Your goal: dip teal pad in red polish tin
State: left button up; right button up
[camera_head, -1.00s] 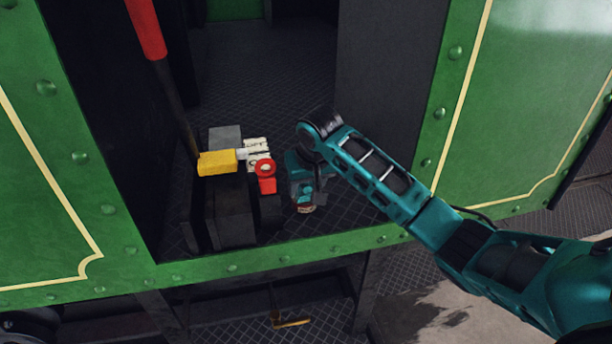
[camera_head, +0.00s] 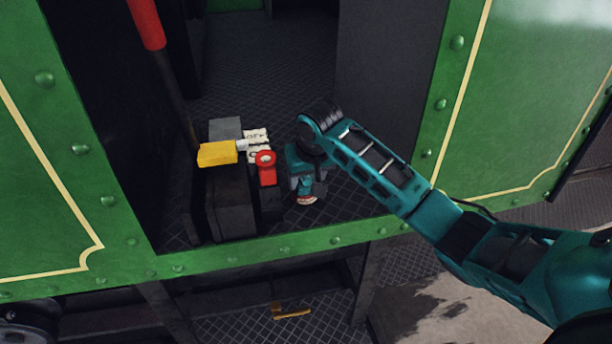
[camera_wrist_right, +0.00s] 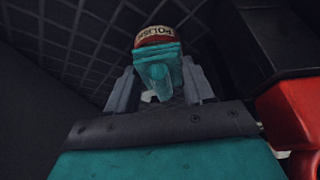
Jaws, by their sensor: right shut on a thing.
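The red polish tin (camera_wrist_right: 152,34) shows in the right wrist view with a pale label band lettered "POLISH". In the head view it is a small red and white shape (camera_head: 307,200) on the dark ribbed floor, just below my right gripper. My right gripper (camera_head: 306,183) points down and is shut on the teal pad (camera_wrist_right: 157,62), which sits between the grey fingers in the wrist view. The pad overlaps the tin there and covers part of it. I cannot tell whether they touch or the pad is inside. My left gripper is not in view.
A dark block (camera_head: 230,205) with a yellow piece (camera_head: 217,153) and a red ringed fitting (camera_head: 266,164) stands just left of my right gripper. A red-topped lever (camera_head: 147,24) rises behind it. The green sill (camera_head: 280,248) runs in front. Floor behind is clear.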

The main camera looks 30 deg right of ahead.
jog(key=shift+f, duration=0.45)
dwell(1.1)
jog(key=shift+r, duration=3.55)
